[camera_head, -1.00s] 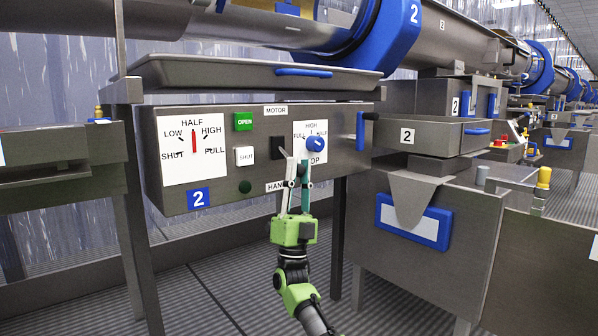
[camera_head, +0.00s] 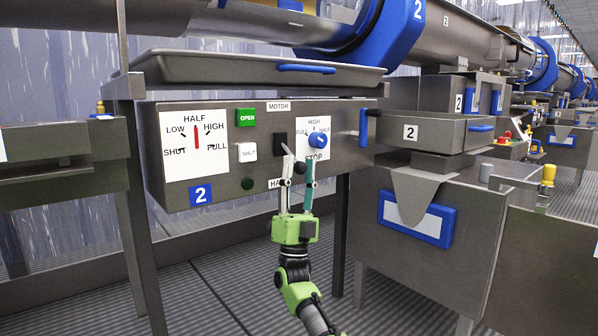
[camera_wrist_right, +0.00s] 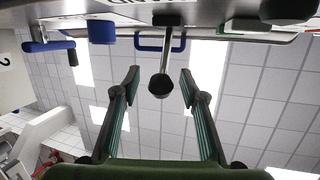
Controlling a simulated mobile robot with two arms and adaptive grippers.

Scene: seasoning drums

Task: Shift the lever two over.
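The grey control panel (camera_head: 225,112) of station 2 faces me in the head view. My right gripper (camera_head: 299,156) is in front of its middle, upright and open. In the right wrist view, a lever with a metal rod and black ball end (camera_wrist_right: 162,86) stands between the two spread fingers of my right gripper (camera_wrist_right: 160,73), with a gap on either side. In the head view a dark ball (camera_head: 300,167) shows between the fingers; a finger partly covers the black plate (camera_head: 280,142) between the MOTOR and HAND labels. My left gripper is not in view.
A blue knob (camera_head: 318,141) on a HIGH/FULL/HALF/STOP dial is just right of my fingers. The green OPEN (camera_head: 246,118) and white SHUT (camera_head: 246,152) buttons are left. A blue handle (camera_head: 362,128) is at the panel's right end. A tray (camera_head: 200,75) overhangs the panel.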

